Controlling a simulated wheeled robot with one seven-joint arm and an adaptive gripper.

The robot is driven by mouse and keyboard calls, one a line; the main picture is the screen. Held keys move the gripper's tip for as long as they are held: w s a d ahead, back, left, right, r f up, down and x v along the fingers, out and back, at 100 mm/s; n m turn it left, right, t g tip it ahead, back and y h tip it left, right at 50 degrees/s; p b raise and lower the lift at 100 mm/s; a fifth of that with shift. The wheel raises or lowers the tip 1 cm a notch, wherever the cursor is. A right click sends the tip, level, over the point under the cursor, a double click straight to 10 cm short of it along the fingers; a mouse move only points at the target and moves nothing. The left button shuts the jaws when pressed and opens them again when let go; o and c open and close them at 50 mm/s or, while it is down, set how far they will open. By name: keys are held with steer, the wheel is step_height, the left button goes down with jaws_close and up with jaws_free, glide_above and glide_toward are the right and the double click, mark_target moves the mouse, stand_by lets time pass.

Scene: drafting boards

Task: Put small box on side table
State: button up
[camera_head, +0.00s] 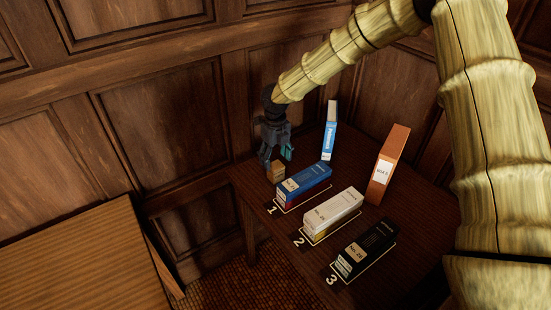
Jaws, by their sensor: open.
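The small box (276,171) is a little brown block near the back left edge of a dark wooden table (330,233). My gripper (277,156) is open and sits right above and against the small box, pointing down; its near finger partly overlaps the box, so I cannot tell whether the fingers touch it. A second, lighter wooden table (85,262) with a bare top stands at the lower left and may be the side table.
Blue (304,185), white (333,213) and black (364,248) boxes lie in outlines numbered 1, 2, 3. A blue-white box (329,132) and an orange box (388,165) stand upright behind. A floor gap separates the tables; panelled walls close the back.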

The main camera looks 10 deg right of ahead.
mark_target(276, 165)
steer(key=shift+r+p, duration=2.1)
steer(key=shift+r, duration=0.95)
